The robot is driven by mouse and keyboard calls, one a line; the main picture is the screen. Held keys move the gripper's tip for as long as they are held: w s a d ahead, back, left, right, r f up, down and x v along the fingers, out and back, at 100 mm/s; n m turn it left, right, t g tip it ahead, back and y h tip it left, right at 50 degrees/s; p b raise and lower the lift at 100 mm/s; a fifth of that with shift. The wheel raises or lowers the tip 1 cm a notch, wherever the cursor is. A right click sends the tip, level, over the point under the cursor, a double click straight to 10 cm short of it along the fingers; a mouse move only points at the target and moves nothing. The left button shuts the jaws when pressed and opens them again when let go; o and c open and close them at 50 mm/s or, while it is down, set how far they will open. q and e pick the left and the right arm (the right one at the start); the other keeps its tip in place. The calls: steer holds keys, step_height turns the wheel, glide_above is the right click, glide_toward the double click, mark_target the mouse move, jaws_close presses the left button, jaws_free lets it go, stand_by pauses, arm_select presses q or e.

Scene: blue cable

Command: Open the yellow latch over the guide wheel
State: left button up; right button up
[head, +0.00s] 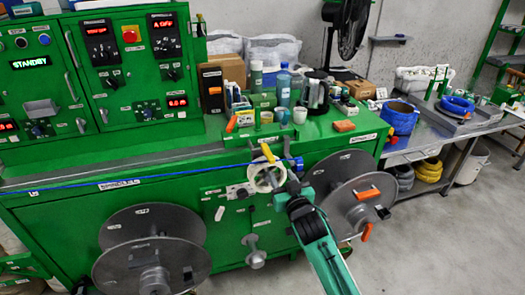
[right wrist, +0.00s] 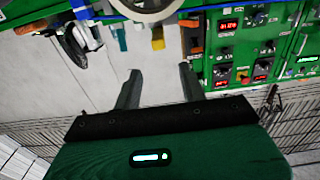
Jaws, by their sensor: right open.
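The yellow latch (head: 268,153) is a small slanted lever just above the white ring-shaped guide wheel (head: 254,181) on the front of the green machine. The blue cable (head: 150,175) runs along the machine's front edge to the wheel area. My right gripper (head: 292,181) is beside the wheel, to its right, and partly overlaps it in the head view. In the right wrist view, the gripper (right wrist: 158,82) is open with nothing between its fingers. There, part of a round rim (right wrist: 145,14) shows at the top edge. I cannot tell whether the fingers touch the latch. My left gripper is out of view.
Large grey reels (head: 125,222) hang low on the machine's left, and another grey reel (head: 338,200) is at the right behind my right arm. Bottles (head: 283,88) and small items crowd the machine top. A metal table (head: 440,135) with blue cable coils stands at right.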

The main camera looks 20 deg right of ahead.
mark_target(269, 153)
steer(key=w+p, duration=0.2)
steer(key=w, duration=0.9)
steer(key=shift+w+a+p, duration=0.15)
steer(key=shift+w+p, duration=0.2)
steer(key=shift+w+f, duration=0.1)
steer(key=shift+w, duration=0.5)
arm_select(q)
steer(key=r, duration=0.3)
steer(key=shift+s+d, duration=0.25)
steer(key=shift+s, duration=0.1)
arm_select(e)
jaws_close()
